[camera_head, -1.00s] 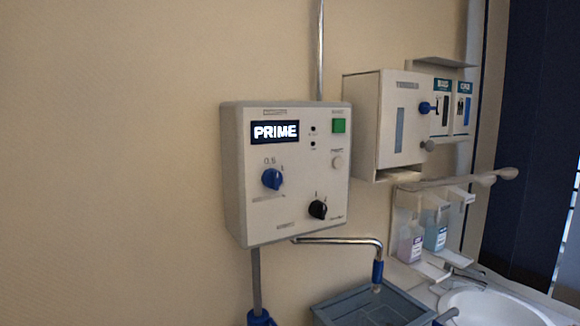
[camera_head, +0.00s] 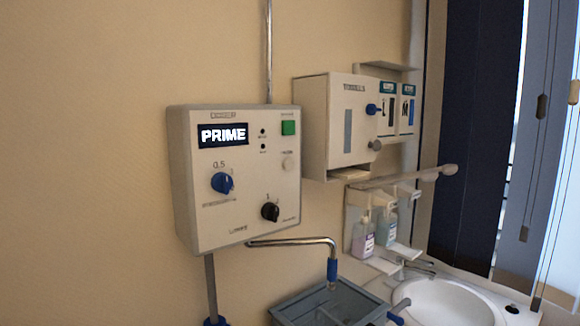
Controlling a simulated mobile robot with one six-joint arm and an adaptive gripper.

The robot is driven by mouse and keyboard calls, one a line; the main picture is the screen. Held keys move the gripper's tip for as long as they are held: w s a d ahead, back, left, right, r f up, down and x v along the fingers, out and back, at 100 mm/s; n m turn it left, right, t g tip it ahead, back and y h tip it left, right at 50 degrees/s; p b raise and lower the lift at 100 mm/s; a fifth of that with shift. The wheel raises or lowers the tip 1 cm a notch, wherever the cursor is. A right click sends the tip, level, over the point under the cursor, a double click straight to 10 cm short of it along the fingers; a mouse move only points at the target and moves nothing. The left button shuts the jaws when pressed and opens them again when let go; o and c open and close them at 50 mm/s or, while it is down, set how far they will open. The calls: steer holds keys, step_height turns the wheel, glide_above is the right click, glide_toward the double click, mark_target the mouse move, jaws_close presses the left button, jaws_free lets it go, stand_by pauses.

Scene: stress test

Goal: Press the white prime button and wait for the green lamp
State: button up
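The white control box (camera_head: 205,205) hangs on the wall at centre left. Its dark display (camera_head: 223,134) reads PRIME. Two tiny dark dots (camera_head: 263,133) are between the display and the green square. A blue knob (camera_head: 222,183) and a black knob (camera_head: 270,211) are lower on the panel. My gripper is not in view.
A bent metal spout (camera_head: 295,241) with a blue tip reaches over a grey basin (camera_head: 330,303). A towel dispenser (camera_head: 348,120), glove boxes, soap bottles (camera_head: 363,235) and a white sink (camera_head: 440,303) stand to the right. The wall left of the box is bare.

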jaws_close()
stand_by(1.3)
